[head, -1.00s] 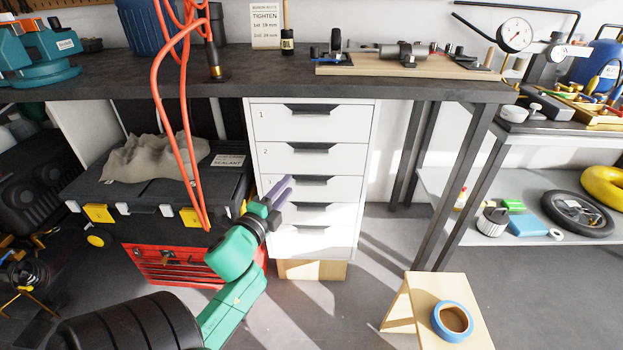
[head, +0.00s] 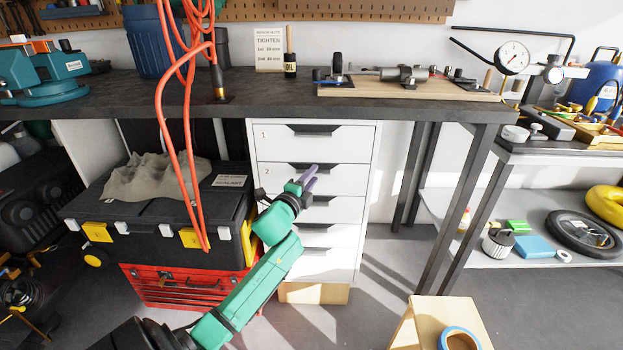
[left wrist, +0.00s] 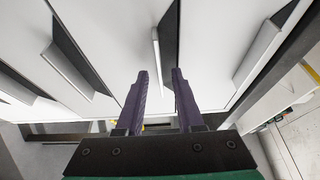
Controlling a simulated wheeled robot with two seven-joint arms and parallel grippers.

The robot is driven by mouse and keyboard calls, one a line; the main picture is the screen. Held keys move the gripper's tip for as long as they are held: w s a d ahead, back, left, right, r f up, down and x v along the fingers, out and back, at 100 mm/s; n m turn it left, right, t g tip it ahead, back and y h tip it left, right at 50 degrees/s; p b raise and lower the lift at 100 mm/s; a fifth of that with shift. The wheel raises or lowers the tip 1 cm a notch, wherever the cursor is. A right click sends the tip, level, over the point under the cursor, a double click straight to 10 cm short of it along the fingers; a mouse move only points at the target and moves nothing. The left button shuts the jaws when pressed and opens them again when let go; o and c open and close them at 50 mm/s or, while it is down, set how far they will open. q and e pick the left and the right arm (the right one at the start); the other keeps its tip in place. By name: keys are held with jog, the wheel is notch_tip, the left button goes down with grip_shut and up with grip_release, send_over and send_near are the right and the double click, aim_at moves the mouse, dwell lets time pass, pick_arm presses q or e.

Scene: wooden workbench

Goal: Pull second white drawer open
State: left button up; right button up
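The white drawer unit (head: 357,209) stands under the workbench, its drawers shut. The second white drawer (head: 353,173), marked 2, has a dark recessed handle (head: 297,167) at its upper middle. My left gripper (head: 312,171) is in front of this drawer, with its purple fingertips close to the handle. In the left wrist view, the fingers (left wrist: 161,72) are apart with nothing between their tips. A pale handle edge beside a dark recess (left wrist: 157,50) lies just ahead of the gap. I cannot tell whether the fingers touch it. My right gripper is not in view.
A black toolbox (head: 150,222) with yellow latches sits on a red tool chest (head: 170,287) left of the drawers. An orange cable (head: 167,130) hangs before them. A wooden stool (head: 425,322) with blue tape stands at front right.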

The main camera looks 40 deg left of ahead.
pick_arm(q)
grip_shut()
dwell(1.3)
